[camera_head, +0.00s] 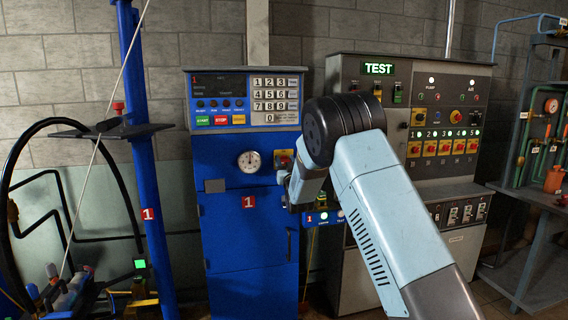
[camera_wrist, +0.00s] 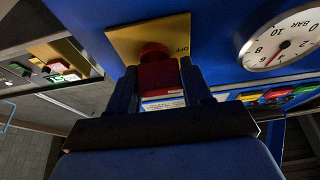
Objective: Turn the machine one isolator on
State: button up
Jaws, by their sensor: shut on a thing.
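The blue machine one cabinet (camera_head: 250,235) stands in the middle of the head view, with a red "1" label on its front. Its isolator (camera_head: 285,154) is a red knob on a yellow plate, right of a round gauge, partly hidden by my arm. In the wrist view the red knob (camera_wrist: 158,75) sits between the two dark fingers of my gripper (camera_wrist: 160,80), which is shut on it. The word OFF shows on the yellow plate (camera_wrist: 125,38). The fingers hide the knob's sides, so its exact angle is hard to tell.
The pressure gauge (camera_wrist: 283,42) is close to the right of my gripper in the wrist view. A keypad panel (camera_head: 247,98) is above. A grey TEST cabinet (camera_head: 455,75) with several red and yellow switches stands to the right. A blue post (camera_head: 140,170) stands left.

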jog(key=c, duration=0.3)
jog(key=shift+a, duration=0.45)
jog(key=shift+c, duration=0.4)
jog(key=shift+d+m, duration=0.3)
jog(key=shift+d, duration=0.1)
jog(key=m+h, duration=0.2)
jog(key=m, duration=0.2)
jog(key=shift+d+m+h, duration=0.1)
jog(key=shift+m+h, duration=0.3)
jog(key=m+h, duration=0.1)
jog(key=m, duration=0.2)
jog(key=m+h, duration=0.2)
jog(key=m, duration=0.1)
jog(key=shift+w+d, duration=0.1)
jog(key=shift+d, duration=0.05)
jog(key=m+g+h, duration=0.1)
jog(key=m, duration=0.2)
jog(key=m+g+h, duration=0.1)
jog(key=m, duration=0.2)
jog(key=shift+d+m, duration=0.15)
jog(key=shift+m, duration=0.25)
jog(key=shift+d+f+m+g+h, duration=0.15)
jog(key=shift+m+g, duration=0.3)
jog(key=shift+m, duration=0.6)
jog(key=shift+a+f+m+g+h, duration=0.15)
jog(key=shift+m+g, duration=0.3)
jog(key=shift+m, duration=0.6)
jog(key=shift+d, duration=0.15)
